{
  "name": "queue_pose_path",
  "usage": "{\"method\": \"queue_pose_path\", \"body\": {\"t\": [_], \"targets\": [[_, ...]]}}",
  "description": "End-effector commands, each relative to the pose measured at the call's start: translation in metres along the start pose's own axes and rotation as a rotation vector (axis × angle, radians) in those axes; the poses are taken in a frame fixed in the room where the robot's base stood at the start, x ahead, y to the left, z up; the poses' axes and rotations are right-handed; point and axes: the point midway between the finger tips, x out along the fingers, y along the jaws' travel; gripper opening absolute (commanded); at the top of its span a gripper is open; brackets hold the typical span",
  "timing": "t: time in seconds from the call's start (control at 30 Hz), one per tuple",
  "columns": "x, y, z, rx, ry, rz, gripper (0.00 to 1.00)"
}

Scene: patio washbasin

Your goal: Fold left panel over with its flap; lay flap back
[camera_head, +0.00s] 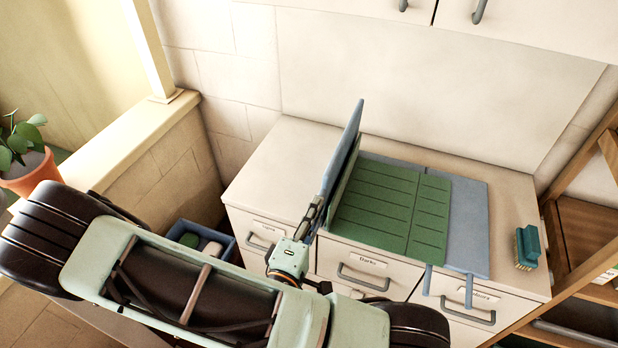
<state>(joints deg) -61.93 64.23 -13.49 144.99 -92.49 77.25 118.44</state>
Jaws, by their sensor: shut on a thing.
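A blue-grey folding board lies on the counter, with its right panel (470,222) flat. The board's left flap (347,142) stands nearly upright, leaning a little to the right at its top. A green cloth with dark stripes (378,208) lies flat over the middle, partly over the right panel. Part of the cloth, the left panel of it, is raised along the right face of the flap. My gripper (315,212) is shut on the front edge of the raised flap. The exact grip is hard to make out.
A teal brush (527,246) lies at the counter's right end. Labelled drawers with grey handles (363,277) are below. A blue bin (203,240) stands on the floor at left, beside a low wall with a potted plant (28,160). Wooden shelves (590,220) stand at right. The counter left of the flap is bare.

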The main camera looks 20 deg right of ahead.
Motion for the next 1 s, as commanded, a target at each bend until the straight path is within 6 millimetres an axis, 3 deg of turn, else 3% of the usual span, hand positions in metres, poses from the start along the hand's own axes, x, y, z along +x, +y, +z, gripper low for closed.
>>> {"method": "queue_pose_path", "body": {"t": [0.1, 0.3, 0.7, 1.0], "targets": [[0.0, 0.007, -0.015, 0.006, 0.0, 0.007, 0.0], [0.001, 0.011, -0.025, 0.004, -0.002, 0.013, 0.04], [0.002, 0.01, -0.062, 0.007, -0.003, 0.015, 0.2], [0.002, -0.001, -0.091, 0.011, 0.001, 0.015, 0.22]]}}
